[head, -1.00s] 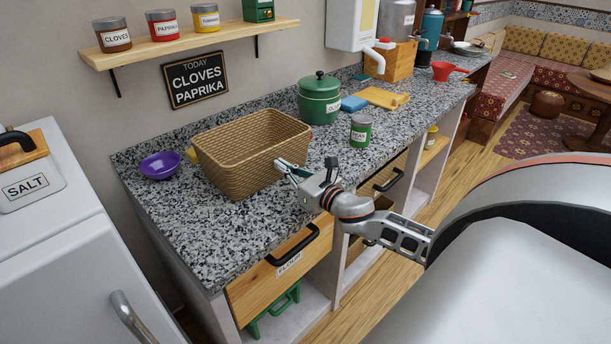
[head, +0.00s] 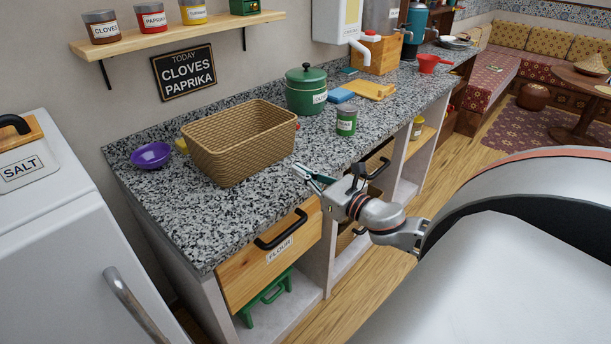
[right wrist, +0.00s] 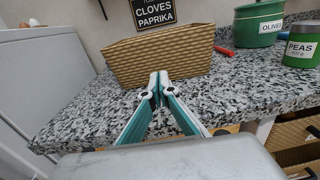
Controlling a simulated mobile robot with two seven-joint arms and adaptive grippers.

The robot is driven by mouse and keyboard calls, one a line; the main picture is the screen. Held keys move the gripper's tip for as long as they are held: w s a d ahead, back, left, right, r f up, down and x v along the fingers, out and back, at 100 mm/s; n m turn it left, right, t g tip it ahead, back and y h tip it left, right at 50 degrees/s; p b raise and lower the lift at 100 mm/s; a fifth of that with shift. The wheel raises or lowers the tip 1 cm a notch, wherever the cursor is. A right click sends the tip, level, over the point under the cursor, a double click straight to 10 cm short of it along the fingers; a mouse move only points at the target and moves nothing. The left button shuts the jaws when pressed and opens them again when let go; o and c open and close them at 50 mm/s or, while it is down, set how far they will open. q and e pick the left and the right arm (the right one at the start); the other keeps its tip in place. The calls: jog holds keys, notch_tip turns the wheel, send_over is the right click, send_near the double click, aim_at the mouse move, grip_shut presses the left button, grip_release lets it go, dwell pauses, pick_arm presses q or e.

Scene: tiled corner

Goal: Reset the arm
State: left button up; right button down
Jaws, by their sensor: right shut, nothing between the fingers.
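My right gripper (head: 301,170) hangs above the front edge of the counter, just in front of and to the right of the wicker basket. In the right wrist view its fingers (right wrist: 159,76) come together at the tips, with nothing between them. The tan wicker basket (head: 237,155) stands upright on the granite counter, apart from the gripper; it also shows straight ahead in the right wrist view (right wrist: 150,58). My left gripper is outside these frames.
The granite counter (head: 180,210) holds a purple bowl (head: 151,155), a green olives pot (head: 306,92) and a peas can (head: 346,121). Below the front edge are a flour drawer (head: 270,262) and black handles. A white cabinet (head: 60,240) stands at the left.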

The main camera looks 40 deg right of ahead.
jog(key=shift+s, duration=0.7)
jog(key=s+a+f+m+g, duration=0.1)
jog(key=s+a+f+m, duration=0.2)
jog(key=f+m, duration=0.35)
jog(key=s+a+f+m+g, duration=0.2)
jog(key=s+a+f+m, duration=0.15)
jog(key=f+m, duration=0.35)
jog(key=s+a+f+m+g, duration=0.1)
jog(key=s+a+f+m, duration=0.15)
jog(key=f+m, duration=0.45)
jog(key=s+a+f+m+g+y, duration=0.1)
jog(key=s+a+f+m, duration=0.2)
jog(key=a+f+m, duration=0.2)
jog(key=s+a+f+m+g, duration=0.2)
jog(key=s+a+f+m, duration=0.2)
jog(key=a, duration=0.7)
jog(key=m, duration=0.2)
jog(key=shift+s+f+m+y, duration=0.25)
jog(key=shift+f+m+y, duration=0.1)
jog(key=shift+f+y, duration=0.05)
